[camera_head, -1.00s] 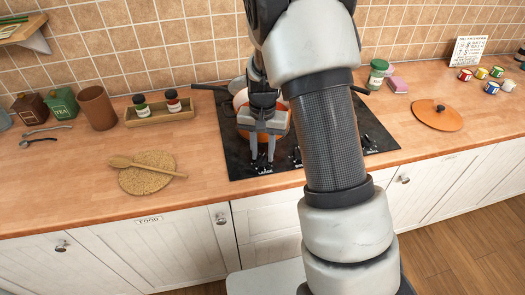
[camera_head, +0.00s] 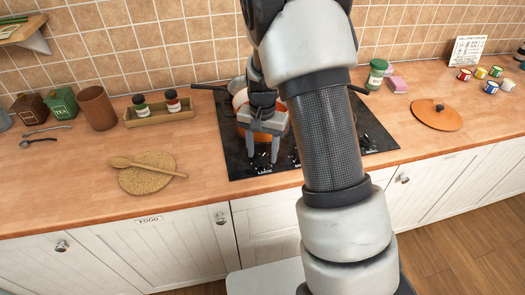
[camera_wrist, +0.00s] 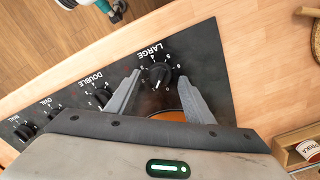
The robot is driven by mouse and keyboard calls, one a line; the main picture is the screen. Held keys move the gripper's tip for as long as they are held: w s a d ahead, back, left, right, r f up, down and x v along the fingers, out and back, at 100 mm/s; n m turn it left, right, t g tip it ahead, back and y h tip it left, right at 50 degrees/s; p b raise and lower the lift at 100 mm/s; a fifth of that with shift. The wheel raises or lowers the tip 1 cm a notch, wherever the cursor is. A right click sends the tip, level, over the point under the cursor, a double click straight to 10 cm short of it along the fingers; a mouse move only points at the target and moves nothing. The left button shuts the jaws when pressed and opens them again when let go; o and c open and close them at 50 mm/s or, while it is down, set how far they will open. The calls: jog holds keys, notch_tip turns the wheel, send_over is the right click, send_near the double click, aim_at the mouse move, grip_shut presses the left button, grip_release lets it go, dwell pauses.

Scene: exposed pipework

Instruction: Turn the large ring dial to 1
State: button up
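The large ring dial (camera_wrist: 160,75) is a black knob on the dark hob, with white numbers around it and the word LARGE beside it in the wrist view. Which number its pointer is at is too small to tell. My gripper (camera_wrist: 159,80) is open, with one grey finger on each side of the dial and small gaps visible. In the head view my gripper (camera_head: 263,159) points down at the hob's front edge, just behind the LARGE label. The dial is hard to make out between the fingers there.
An orange pot (camera_head: 241,99) stands on the hob (camera_head: 236,165) behind my gripper. The DOUBLE dial (camera_wrist: 103,97) and further dials sit in a row beside the large one. A cork mat (camera_head: 140,182) with a wooden spoon lies to the left. The counter in front is clear.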

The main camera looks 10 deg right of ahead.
aim_at(263, 156)
notch_tip(263, 156, up, 17)
jog(key=shift+r+p, duration=0.2)
jog(key=shift+p, duration=0.25)
dwell(0.4)
jog(key=s+r+n+t+p, duration=0.2)
jog(key=s+r+n+t, duration=0.1)
jog(key=s+r, duration=0.8)
jog(key=s+r+n+t+p, duration=0.1)
jog(key=s+r+n+t, duration=0.1)
jog(key=s, duration=1)
jog(key=shift+n+t+p, duration=0.3)
jog(key=shift+n+p, duration=0.1)
jog(key=shift+n, duration=0.3)
jog(key=shift+s, duration=0.15)
